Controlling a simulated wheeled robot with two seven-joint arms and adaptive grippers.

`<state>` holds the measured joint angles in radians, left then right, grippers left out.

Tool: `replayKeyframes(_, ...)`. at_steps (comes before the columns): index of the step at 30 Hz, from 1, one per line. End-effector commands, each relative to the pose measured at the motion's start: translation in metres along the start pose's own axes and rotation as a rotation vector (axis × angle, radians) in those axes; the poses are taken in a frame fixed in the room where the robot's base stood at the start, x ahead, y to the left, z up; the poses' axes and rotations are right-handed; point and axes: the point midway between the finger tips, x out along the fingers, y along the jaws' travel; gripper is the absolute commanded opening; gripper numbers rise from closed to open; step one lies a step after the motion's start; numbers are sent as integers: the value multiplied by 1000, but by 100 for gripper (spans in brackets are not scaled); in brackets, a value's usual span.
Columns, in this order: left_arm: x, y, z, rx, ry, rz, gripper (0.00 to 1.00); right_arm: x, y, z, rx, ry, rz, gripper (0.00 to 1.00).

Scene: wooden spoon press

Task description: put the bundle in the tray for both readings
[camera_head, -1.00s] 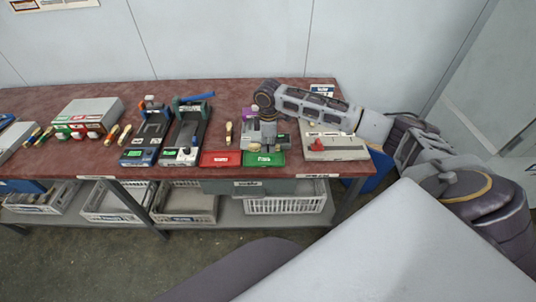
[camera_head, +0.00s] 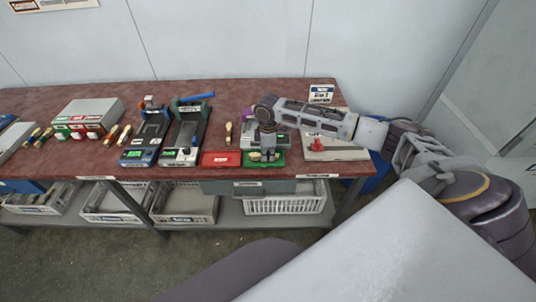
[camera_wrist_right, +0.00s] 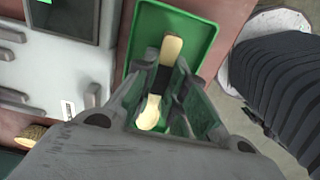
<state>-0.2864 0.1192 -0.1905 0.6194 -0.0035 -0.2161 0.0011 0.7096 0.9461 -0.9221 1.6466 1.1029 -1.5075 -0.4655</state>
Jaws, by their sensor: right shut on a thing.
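The green tray (camera_head: 281,161) is at the front edge of the table, beside the red tray (camera_head: 221,158). My right gripper (camera_head: 268,153) reaches down over the green tray. In the right wrist view the gripper (camera_wrist_right: 165,112) is shut on a bundle of wooden spoons (camera_wrist_right: 172,50) with a dark band around its middle. The bundle lies in line with the green tray (camera_wrist_right: 145,28), over its floor; whether it touches the floor I cannot tell. The fingers hide part of it. My left gripper is not in view.
A grey device (camera_head: 281,141) stands just behind the green tray. A press-like box with a red knob (camera_head: 317,144) is to the right. Another wooden piece (camera_head: 228,133) lies behind the red tray. Two long fixtures (camera_head: 188,132) stand to the left.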

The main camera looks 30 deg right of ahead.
Motion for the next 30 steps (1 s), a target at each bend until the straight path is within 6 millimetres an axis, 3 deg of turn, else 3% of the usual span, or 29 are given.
replayKeyframes(10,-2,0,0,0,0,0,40,2,0,0,0,0,0,0)
replayKeyframes(11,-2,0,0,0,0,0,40,2,0,0,0,1,0,17)
replayKeyframes(15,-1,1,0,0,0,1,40,2,0,0,0,1,0,35)
replayKeyframes(30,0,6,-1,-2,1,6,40,-2,0,0,-1,1,0,35)
